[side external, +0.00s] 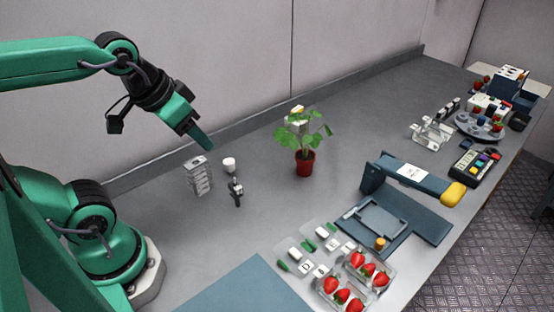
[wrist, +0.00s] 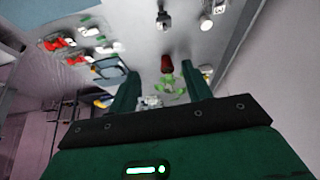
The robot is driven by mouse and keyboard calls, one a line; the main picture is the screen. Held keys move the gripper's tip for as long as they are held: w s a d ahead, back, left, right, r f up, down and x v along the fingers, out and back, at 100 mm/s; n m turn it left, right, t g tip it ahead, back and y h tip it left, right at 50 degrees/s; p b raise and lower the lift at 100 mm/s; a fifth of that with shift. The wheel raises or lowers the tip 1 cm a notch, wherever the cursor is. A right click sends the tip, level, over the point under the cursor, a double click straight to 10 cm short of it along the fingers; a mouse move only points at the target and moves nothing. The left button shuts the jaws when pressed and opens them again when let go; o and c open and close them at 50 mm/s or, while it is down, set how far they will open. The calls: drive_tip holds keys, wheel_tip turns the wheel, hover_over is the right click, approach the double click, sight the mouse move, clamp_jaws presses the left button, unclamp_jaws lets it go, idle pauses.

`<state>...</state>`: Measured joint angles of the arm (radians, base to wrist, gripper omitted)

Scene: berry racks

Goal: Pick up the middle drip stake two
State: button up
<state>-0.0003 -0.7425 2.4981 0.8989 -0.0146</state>
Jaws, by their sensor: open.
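Several small green pieces, which may be the drip stakes, lie among small white blocks on pale sheets in the side view. The middle green piece (side external: 308,245) lies between two others, one nearer the front (side external: 282,265) and one farther back (side external: 333,230). I cannot tell for sure which is drip stake two. In the wrist view this group (wrist: 92,32) is small and blurred at upper left. My gripper (side external: 203,141) is raised above the back left of the table, well away from them. Its two green fingers (wrist: 160,90) are apart with nothing between them.
A potted plant (side external: 304,163) stands mid-table. A grey stack (side external: 197,178), a white-topped cup (side external: 229,164) and a dark stand (side external: 236,192) are below my gripper. Strawberry punnets (side external: 341,294) sit at the front. A blue press with a yellow handle (side external: 453,194) stands right.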

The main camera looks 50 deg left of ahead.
drive_tip(key=n, duration=0.1)
drive_tip(key=n+g, duration=0.6)
drive_tip(key=n, duration=1)
hover_over(235, 185)
drive_tip(key=f, duration=1.5)
drive_tip(key=shift+w, duration=0.2)
drive_tip(key=shift+f, duration=0.1)
drive_tip(key=shift+f, duration=0.1)
drive_tip(key=shift+f, duration=1.2)
drive_tip(key=shift+s+f, duration=0.15)
drive_tip(key=shift+f, duration=2.4)
